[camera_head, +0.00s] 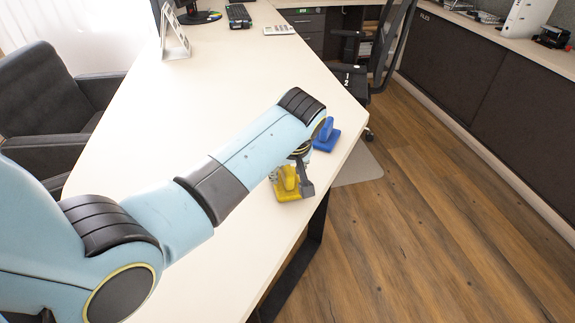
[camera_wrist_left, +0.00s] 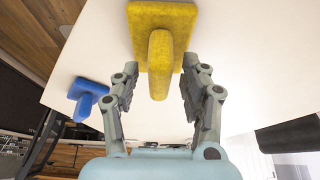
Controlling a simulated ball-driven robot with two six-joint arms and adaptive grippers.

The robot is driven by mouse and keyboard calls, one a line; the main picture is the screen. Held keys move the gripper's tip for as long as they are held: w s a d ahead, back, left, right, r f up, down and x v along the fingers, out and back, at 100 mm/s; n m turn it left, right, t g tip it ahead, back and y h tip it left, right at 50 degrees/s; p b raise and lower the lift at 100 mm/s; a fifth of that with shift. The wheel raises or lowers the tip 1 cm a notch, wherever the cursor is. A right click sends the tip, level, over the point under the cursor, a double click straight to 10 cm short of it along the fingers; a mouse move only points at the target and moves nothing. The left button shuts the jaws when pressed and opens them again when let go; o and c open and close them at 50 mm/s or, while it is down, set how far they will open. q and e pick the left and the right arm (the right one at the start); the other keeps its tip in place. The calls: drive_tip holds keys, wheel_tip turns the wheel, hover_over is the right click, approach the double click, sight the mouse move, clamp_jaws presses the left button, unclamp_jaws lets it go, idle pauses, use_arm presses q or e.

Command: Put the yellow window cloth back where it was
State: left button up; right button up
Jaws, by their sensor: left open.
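The yellow window cloth (camera_head: 289,184) is a flat yellow pad with an upright grip, on the white desk near its right edge. It also shows in the left wrist view (camera_wrist_left: 160,64), with its grip reaching between the fingers. My left gripper (camera_head: 292,172) is above the cloth, partly hidden by my arm. In the left wrist view my left gripper (camera_wrist_left: 158,95) is open, with one finger on each side of the yellow grip and gaps showing. My right gripper is not in view.
A similar blue cloth (camera_head: 326,136) sits just beyond the yellow one, close to the left gripper; it also shows in the wrist view (camera_wrist_left: 86,98). The desk (camera_head: 200,100) is largely clear. A picture frame (camera_head: 174,38) and a calculator (camera_head: 279,30) stand farther back.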

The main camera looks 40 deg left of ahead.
use_arm(q)
drive_tip(key=p+v, duration=0.1)
drive_tip(key=v, duration=1.1)
drive_tip(key=shift+p, duration=0.35)
drive_tip(key=shift+r, duration=0.1)
drive_tip(key=shift+d, duration=0.1)
